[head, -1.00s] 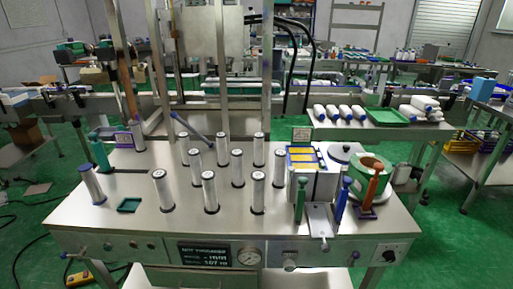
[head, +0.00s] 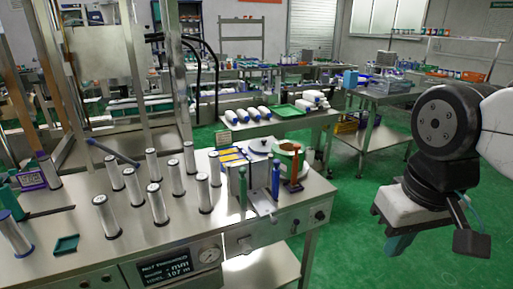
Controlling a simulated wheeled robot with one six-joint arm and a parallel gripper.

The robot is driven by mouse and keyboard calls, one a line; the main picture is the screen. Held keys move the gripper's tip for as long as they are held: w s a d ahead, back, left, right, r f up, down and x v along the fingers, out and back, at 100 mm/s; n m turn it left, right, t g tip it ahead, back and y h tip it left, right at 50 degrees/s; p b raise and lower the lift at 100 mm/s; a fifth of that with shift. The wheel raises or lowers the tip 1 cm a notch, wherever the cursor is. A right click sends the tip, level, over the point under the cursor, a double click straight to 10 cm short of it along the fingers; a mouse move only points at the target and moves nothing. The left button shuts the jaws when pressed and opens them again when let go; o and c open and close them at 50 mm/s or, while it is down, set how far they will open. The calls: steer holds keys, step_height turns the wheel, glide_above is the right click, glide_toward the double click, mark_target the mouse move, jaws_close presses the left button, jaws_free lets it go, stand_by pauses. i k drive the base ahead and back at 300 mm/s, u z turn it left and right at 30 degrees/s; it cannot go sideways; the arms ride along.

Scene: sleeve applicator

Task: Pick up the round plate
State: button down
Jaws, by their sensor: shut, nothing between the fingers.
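A pale round plate (head: 258,150) with a dark blue spot at its middle lies at the back right of the steel worktable, left of a green roll. Its front edge is partly hidden by things in front. My gripper (head: 397,245) hangs at the right of the view, over the green floor and off the table's right end. It is shut and empty, well apart from the plate.
Several upright metal cylinders (head: 154,196) fill the table's middle. A green roll (head: 285,157), an orange-red post (head: 295,170) and green and blue posts (head: 276,179) stand near the plate. Open floor (head: 355,225) lies between the worktable and my arm.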

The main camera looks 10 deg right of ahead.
mark_target(264, 145)
steer(key=z, duration=1.45)
steer(key=i, duration=2.4)
steer(key=u, duration=2)
